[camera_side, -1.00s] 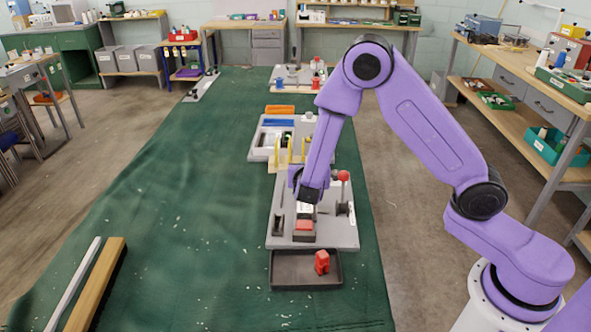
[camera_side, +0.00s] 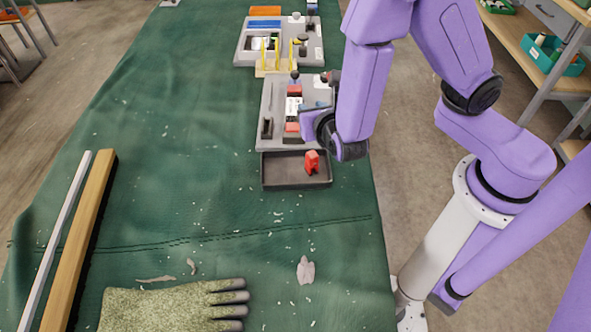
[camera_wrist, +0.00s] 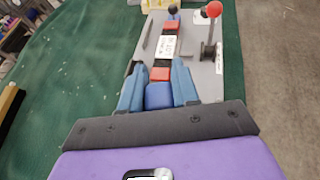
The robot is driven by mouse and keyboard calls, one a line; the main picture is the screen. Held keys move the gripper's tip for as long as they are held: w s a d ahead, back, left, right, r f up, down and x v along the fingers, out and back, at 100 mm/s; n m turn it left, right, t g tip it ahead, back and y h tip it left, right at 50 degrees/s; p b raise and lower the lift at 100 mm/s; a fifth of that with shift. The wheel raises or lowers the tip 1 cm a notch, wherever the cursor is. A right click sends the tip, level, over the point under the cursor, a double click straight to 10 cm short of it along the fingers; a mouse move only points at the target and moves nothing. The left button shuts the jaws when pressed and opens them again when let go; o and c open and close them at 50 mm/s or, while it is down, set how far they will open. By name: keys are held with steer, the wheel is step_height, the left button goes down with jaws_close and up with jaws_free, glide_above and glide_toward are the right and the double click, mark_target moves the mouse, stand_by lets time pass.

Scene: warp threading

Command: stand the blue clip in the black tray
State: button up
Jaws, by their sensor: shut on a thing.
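The blue clip (camera_wrist: 158,96) is between the two blue-grey fingers of my gripper (camera_wrist: 158,68) in the wrist view, and the fingers are shut on it. In the side view my gripper (camera_side: 322,128) is over the right front part of the grey board, just behind the black tray. I cannot make out the clip there; the wrist hides it. The black tray (camera_side: 280,183) lies on the green cloth against the board's near edge. A red clip (camera_side: 312,162) stands in its right half. The tray's left half is empty. The tray does not show in the wrist view.
The grey board (camera_wrist: 205,75) carries red blocks, a white label and a red-knobbed lever (camera_wrist: 212,30) on its right. Yellow posts (camera_side: 270,50) stand behind it. A glove (camera_side: 170,305) and a wooden bar (camera_side: 80,235) lie on the cloth. Cloth left of the tray is clear.

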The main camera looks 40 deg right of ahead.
steer(key=s+a+n+t+y, duration=0.1)
steer(key=s+a+n+y, duration=0.1)
steer(key=s, duration=0.4)
glide_above(276, 167)
steer(key=f, duration=0.9)
steer(key=shift+s+f, duration=0.15)
steer(key=shift+s, duration=0.05)
steer(key=shift+w+f, duration=0.15)
steer(key=shift+f, duration=1.6)
steer(key=shift+f, duration=0.1)
steer(key=o, duration=1)
steer(key=shift+o, duration=0.2)
